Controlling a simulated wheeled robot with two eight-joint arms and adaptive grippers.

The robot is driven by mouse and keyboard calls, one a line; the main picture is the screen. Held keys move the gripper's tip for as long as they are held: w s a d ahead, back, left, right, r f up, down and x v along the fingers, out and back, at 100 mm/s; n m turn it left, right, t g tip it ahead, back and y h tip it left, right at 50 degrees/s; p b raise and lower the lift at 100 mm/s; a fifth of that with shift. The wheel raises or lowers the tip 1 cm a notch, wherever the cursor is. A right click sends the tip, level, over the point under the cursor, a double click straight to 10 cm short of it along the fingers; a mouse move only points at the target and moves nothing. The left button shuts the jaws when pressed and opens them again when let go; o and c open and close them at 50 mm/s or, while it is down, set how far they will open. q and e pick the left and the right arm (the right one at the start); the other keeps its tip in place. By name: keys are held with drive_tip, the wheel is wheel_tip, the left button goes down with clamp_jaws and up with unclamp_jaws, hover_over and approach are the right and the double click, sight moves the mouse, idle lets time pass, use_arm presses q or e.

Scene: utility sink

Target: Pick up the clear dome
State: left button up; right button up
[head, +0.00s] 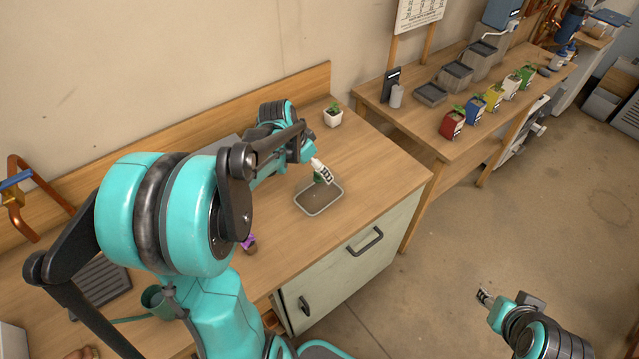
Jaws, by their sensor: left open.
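What looks like the clear dome (319,198) is a see-through, rounded rectangular piece with a pale rim. It rests on the wooden bench top near its right end. My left gripper (325,175) is open, just above the far edge of the clear piece. I cannot tell whether it touches it. Something small and green shows beside the fingers, partly hidden by them. My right gripper (484,296) is low at the lower right, over the floor and away from the bench; its finger opening is too small to judge.
A white potted plant (333,115) stands behind the clear piece. A purple flower (248,242) and a green watering can (159,299) are nearer my arm. A second bench (400,115) on the right holds several coloured pots and grey trays.

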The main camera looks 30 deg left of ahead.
sight(317, 174)
use_arm(q)
drive_tip(key=b+x, duration=0.1)
drive_tip(key=x, duration=0.1)
drive_tip(key=b+x, duration=0.1)
drive_tip(key=x, duration=0.2)
drive_tip(key=a+b+x, duration=0.1)
drive_tip(key=x, duration=0.1)
drive_tip(key=shift+w+d+f, duration=0.15)
drive_tip(key=shift+w+f, duration=0.05)
drive_tip(key=shift+f, duration=0.05)
drive_tip(key=shift+r, duration=0.1)
drive_tip(key=shift+c, duration=0.7)
drive_tip(key=shift+s, duration=0.1)
drive_tip(key=c, duration=1.2)
